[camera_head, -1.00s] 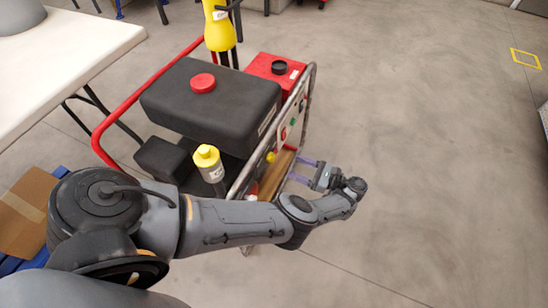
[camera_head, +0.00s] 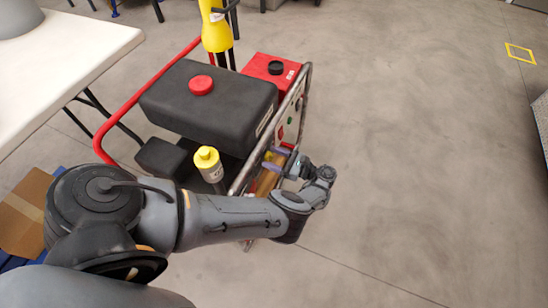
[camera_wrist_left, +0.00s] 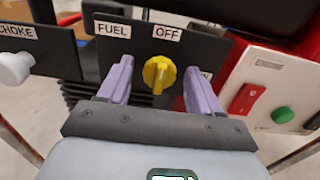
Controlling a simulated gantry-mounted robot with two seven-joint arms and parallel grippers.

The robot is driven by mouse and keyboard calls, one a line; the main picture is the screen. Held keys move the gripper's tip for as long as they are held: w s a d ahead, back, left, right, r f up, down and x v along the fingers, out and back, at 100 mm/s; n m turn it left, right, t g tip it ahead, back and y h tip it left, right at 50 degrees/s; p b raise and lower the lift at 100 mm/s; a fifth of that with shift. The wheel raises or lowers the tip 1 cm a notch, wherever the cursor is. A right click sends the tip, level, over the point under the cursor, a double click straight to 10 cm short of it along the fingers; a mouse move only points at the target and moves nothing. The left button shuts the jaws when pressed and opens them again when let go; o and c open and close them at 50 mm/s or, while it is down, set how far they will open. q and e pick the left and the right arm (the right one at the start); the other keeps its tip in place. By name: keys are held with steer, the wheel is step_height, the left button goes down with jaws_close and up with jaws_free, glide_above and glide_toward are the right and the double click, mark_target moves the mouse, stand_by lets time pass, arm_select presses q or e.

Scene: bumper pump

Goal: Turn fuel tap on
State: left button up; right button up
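The fuel tap (camera_wrist_left: 159,74) is a yellow knob on a black panel in the left wrist view. Its ridge stands about upright, toward the OFF label (camera_wrist_left: 167,33); the ON label is partly hidden behind a finger. A FUEL label (camera_wrist_left: 113,30) is at its upper left. My left gripper (camera_wrist_left: 158,90) is open, one purple finger on each side of the knob, with gaps on both sides. In the head view my left gripper (camera_head: 279,164) is at the front side of the generator (camera_head: 213,110). My right gripper is in neither view.
A white choke knob (camera_wrist_left: 14,68) is left of the tap. A red switch (camera_wrist_left: 247,99) and green button (camera_wrist_left: 282,114) are on a white panel to the right. A yellow-capped bottle (camera_head: 208,163) stands near my left arm. Open floor lies to the right.

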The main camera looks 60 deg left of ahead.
arm_select(q)
steer(key=c, duration=1)
steer(key=shift+w+a+f+m+p, duration=0.1)
steer(key=shift+m+p, duration=0.3)
steer(key=shift+m, duration=4.1)
steer(key=shift+w+a+f+m+p, duration=0.1)
steer(key=shift+m+p, duration=0.25)
steer(key=shift+m, duration=4.15)
steer(key=o, duration=1)
steer(key=shift+d, duration=0.1)
steer(key=shift+o, duration=0.2)
